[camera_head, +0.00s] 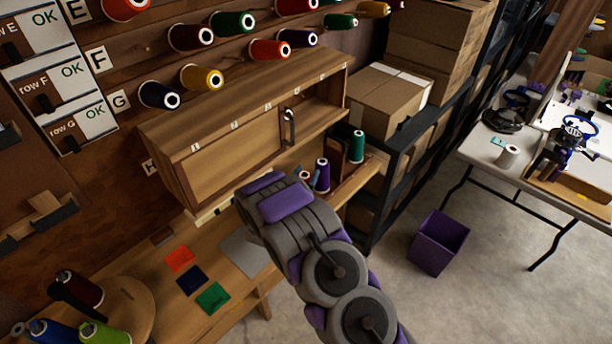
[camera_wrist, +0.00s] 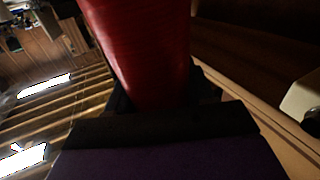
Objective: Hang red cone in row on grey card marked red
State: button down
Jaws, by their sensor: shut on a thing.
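My gripper (camera_wrist: 165,108) is shut on a red cone (camera_wrist: 140,45), which fills the upper middle of the wrist view. In the head view my arm reaches toward the wooden cabinet, and the gripper and held cone are hidden behind it. A plain grey card (camera_head: 243,252) lies on the bench, partly covered by my arm; no red mark shows on it. The wall rows hold cones on pegs, among them a red one (camera_head: 270,48) and another red one (camera_head: 125,8) at the top edge. Row cards (camera_head: 45,90) at the left read OK.
The wooden cabinet (camera_head: 240,150) juts out below the rows. Red, navy and green swatches (camera_head: 212,298) lie on the bench. Purple and green cones (camera_head: 357,147) stand right of the arm. A shelf with boxes (camera_head: 388,100) and a purple bin (camera_head: 438,242) are at right.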

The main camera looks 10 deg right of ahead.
jog(key=shift+c, duration=2.1)
grip_release()
jog(key=p+v, duration=0.2)
jog(key=v, duration=1)
